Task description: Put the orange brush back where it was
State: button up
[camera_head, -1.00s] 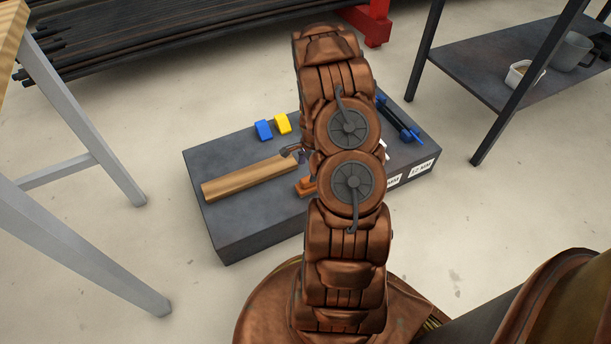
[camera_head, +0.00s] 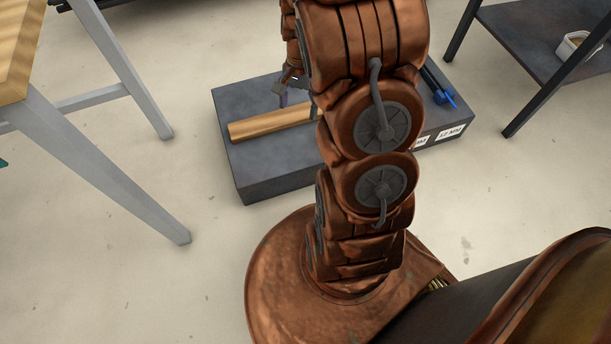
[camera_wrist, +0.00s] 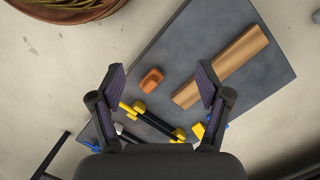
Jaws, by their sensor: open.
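A small orange block-like piece (camera_wrist: 152,80), which looks like the orange brush, lies on a dark grey slab (camera_wrist: 215,35) in the wrist view. It is seen between the open fingers of my gripper (camera_wrist: 161,82), nearer the left fingertip. Nothing is held, and the height of the fingers above the slab is hard to judge. In the head view my gripper (camera_head: 285,92) is over the left part of the slab (camera_head: 265,180), by a wooden bar (camera_head: 268,124). The orange piece is hidden there behind my arm.
The wooden bar (camera_wrist: 222,66) lies right of the orange piece. A black-and-yellow clamp-like tool (camera_wrist: 158,122) and a yellow piece (camera_wrist: 199,131) lie below it in the wrist view. Table legs (camera_head: 130,155) stand left and a shelf (camera_head: 530,40) right.

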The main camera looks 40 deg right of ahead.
jog(key=s+a+r+n+g, duration=0.1)
jog(key=s+a+r+n, duration=0.6)
jog(key=s+a+r, duration=0.4)
jog(key=s+a+r+n, duration=0.1)
jog(key=s+a+n, duration=0.1)
jog(key=s, duration=0.4)
jog(key=s+a+r+n+g+h, duration=0.1)
jog(key=s+a+n, duration=0.2)
jog(key=s, duration=0.3)
jog(key=shift+r+n+g+h, duration=0.3)
jog(key=shift+r+n, duration=0.1)
jog(key=shift+n, duration=0.3)
jog(key=shift+a, duration=0.1)
